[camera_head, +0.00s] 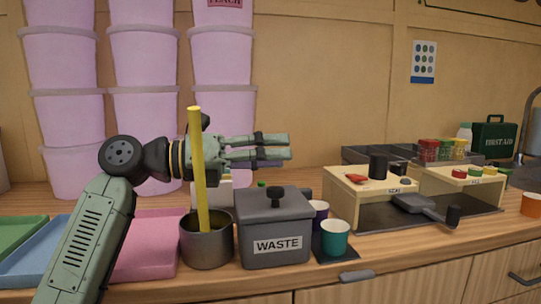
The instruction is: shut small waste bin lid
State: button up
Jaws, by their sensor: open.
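The small waste bin (258,250) is a dark grey box with a white WASTE label, standing near the counter's front edge. Its grey lid (292,207), with a dark knob, lies across the top and looks flat and shut, with no clear gap along its front edge. My gripper (290,146) is in the air above the bin in the picture, its fingers pointing right. The fingers are apart and nothing shows between them. I cannot tell how far behind the lid it is.
A grey pot (208,247) holding a tall yellow stick (199,170) stands left of the bin, in front of my arm. Pink tubs (66,115) are stacked behind. A wooden stand (342,199) is further right.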

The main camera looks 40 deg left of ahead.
jog(key=v, duration=1.2)
jog(key=shift+r, duration=0.1)
